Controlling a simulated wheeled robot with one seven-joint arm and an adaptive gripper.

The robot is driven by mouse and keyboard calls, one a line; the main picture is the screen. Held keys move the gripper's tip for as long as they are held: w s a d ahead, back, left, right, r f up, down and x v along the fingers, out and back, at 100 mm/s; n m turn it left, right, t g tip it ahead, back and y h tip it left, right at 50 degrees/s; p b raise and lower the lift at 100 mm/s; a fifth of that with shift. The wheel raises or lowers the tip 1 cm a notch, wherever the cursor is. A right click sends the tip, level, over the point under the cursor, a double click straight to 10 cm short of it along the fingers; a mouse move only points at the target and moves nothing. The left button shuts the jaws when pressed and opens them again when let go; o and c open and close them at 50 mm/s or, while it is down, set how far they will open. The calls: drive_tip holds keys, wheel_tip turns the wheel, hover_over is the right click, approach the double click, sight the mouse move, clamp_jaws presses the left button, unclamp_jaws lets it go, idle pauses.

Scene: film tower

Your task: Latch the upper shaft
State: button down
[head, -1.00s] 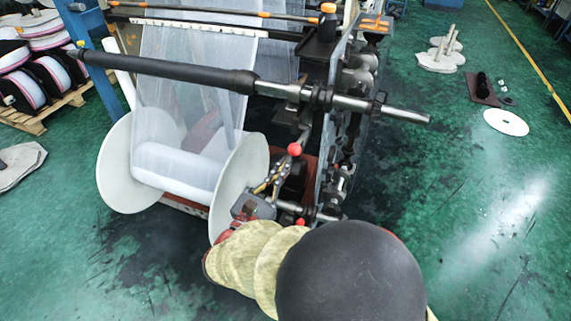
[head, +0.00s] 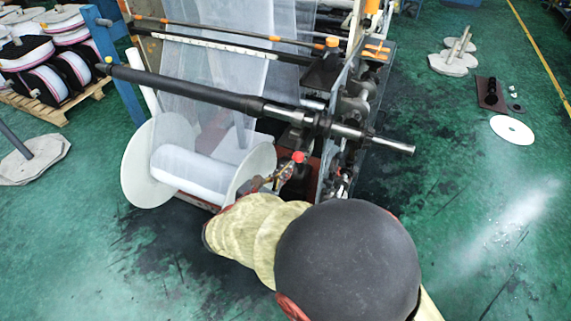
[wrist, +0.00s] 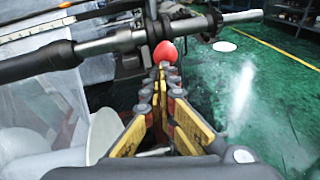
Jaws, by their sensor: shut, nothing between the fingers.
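The upper shaft (head: 190,88) is a long dark bar with a bright metal right end, lying across the machine's frame in the head view. It also crosses the top of the wrist view (wrist: 105,45). A red ball knob (head: 298,157) sits below the shaft near its right bearing. In the wrist view the red knob (wrist: 166,53) shows just beyond the fingertips. My gripper (wrist: 163,70) is shut and empty, with its fingers pointing at the knob. Whether the tips touch it I cannot tell. In the head view my arm partly covers my gripper (head: 277,176). The knob's lever is mostly hidden.
A white film roll with round flanges (head: 150,178) lies below the shaft, left of my gripper. Film sheets (head: 205,70) hang behind the shaft. Pallets of reels (head: 50,85) stand at the far left. Green floor on the right is largely clear; a white disc (head: 512,130) lies there.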

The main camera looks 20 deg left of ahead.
drive_tip(key=w+r+g+y+p, duration=0.1)
drive_tip(key=w+r+g+p, duration=0.7)
drive_tip(key=p, duration=1.6)
drive_tip(key=shift+w+d+n, duration=0.35)
drive_tip(key=shift+w+n, duration=0.05)
drive_tip(key=shift+w, duration=0.05)
drive_tip(key=s+f+v, duration=0.1)
drive_tip(key=v, duration=1.1)
drive_tip(key=shift+s+a+r+b, duration=0.25)
drive_tip(key=shift+s+a+b, duration=0.05)
drive_tip(key=shift+s+a, duration=0.05)
drive_tip(key=shift+s, duration=0.1)
